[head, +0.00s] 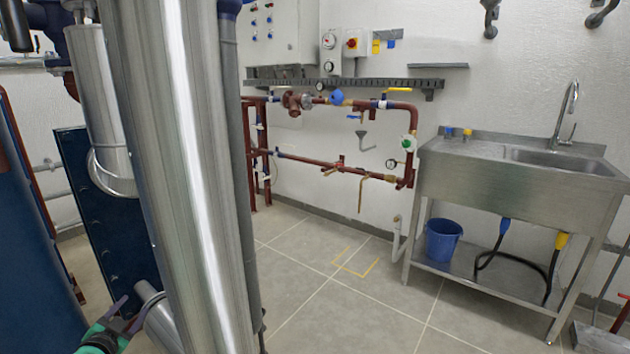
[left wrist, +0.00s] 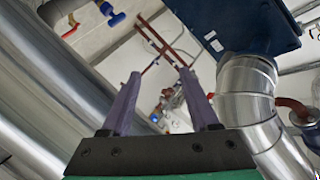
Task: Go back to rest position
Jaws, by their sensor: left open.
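My left gripper (head: 135,306) shows at the bottom left of the head view, low beside the silver insulated pipes. In the left wrist view its two purple fingers (left wrist: 160,76) stand apart with nothing between them. It is open and empty. A large silver pipe (head: 185,180) stands close in front of the head camera and hides part of the room behind it. My right gripper is in neither view.
A dark blue plate unit (head: 85,190) and a blue vessel (head: 30,230) are at the left. Red piping (head: 325,165) runs along the back wall. A steel sink (head: 520,180) with a blue bucket (head: 443,240) stands right. The tiled floor (head: 330,300) between is clear.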

